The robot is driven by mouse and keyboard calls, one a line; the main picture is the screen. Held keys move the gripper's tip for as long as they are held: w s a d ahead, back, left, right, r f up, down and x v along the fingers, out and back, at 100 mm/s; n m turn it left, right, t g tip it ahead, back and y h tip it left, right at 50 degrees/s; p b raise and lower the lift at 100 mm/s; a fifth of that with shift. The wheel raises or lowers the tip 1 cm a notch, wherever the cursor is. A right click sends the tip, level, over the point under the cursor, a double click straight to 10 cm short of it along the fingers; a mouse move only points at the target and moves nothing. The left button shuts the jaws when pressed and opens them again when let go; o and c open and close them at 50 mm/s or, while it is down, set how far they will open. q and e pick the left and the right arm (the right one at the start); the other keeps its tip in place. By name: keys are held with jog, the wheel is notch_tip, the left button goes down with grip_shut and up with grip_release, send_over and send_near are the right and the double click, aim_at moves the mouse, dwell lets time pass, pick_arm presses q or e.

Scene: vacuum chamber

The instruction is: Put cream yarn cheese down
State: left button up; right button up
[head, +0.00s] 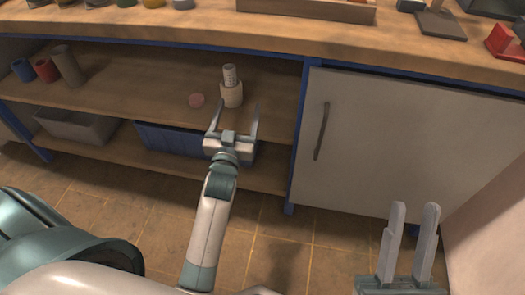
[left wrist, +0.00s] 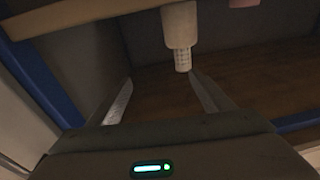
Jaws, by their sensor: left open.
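The cream yarn cheese (head: 231,95), a cream cylinder with a narrower pale tube rising from its top, stands upright on the upper shelf under the bench. It also shows in the left wrist view (left wrist: 180,25), at the top of the picture. My left gripper (head: 234,107) is open at the shelf's front, with its fingers pointing towards the cheese. The fingers look empty and apart from the cheese in the left wrist view (left wrist: 160,78). My right gripper (head: 415,208) is at the lower right, its two fingers apart and nothing between them.
Blue, red and grey-brown cylinders (head: 66,64) are at the far left. A grey bin (head: 75,127) and a blue crate (head: 170,138) sit below. A closed cabinet door (head: 400,140) is right.

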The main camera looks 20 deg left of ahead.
pick_arm(q)
jog(key=s+d+r+m+t+h, duration=0.3)
jog(key=s+d+r+h, duration=0.2)
jog(key=s+d, duration=0.3)
jog(key=s+d+r+m+t+h, duration=0.25)
jog(key=s+d+r+h, duration=0.25)
jog(key=d, duration=0.4)
jog(key=s+d+r+t+h, duration=0.1)
jog(key=s+d+r+h, duration=0.1)
jog(key=s, duration=0.4)
jog(key=s+d+r+t+h, duration=0.1)
jog(key=s+d+r+h, duration=0.1)
jog(key=s+r, duration=0.3)
jog(key=shift+s+d, duration=0.35)
jog(key=shift+s, duration=0.9)
